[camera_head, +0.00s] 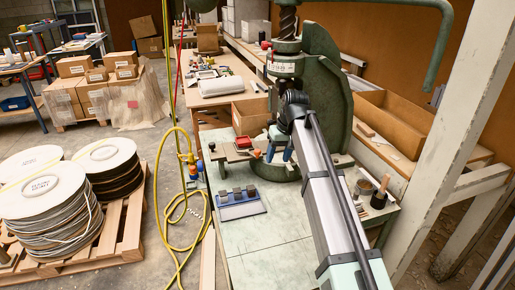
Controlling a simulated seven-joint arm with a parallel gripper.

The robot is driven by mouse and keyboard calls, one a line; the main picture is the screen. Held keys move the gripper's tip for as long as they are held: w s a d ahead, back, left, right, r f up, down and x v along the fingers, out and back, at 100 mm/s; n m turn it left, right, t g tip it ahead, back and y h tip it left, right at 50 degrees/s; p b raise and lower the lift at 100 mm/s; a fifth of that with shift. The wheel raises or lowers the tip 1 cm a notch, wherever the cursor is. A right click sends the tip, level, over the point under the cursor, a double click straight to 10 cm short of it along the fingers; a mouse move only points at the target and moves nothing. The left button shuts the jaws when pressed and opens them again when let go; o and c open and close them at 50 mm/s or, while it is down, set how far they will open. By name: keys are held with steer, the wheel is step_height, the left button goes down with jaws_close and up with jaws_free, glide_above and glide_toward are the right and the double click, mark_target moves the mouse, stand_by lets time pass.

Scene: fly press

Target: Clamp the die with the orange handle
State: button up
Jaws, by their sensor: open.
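The green fly press (330,85) stands at the back of the work table (280,235), its screw and ram above my wrist. A small orange handle (256,153) shows at the left front of the press bed. The die it belongs to is mostly hidden or too small to make out. My gripper (279,157) is open and points down over the press bed, just right of the orange handle. I cannot tell whether it touches anything. My arm hides part of the bed and the right of the press base.
A blue-grey tray with several dark blocks (240,210) lies on the table left of my arm. A pot with a brush (380,193) stands at the right. The press's curved green handle (443,45) hangs at upper right, near a pale post (450,130). The front tabletop is clear.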

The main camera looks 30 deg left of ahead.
steer(key=s+a+r+n, duration=0.2)
steer(key=a+r, duration=0.8)
steer(key=a, duration=0.3)
steer(key=n+h, duration=0.2)
steer(key=n, duration=0.1)
glide_toward(257, 150)
step_height(257, 150, down, 9)
steer(key=shift+a+r, duration=0.1)
steer(key=shift+r, duration=0.05)
steer(key=shift+c, duration=0.2)
jaws_close()
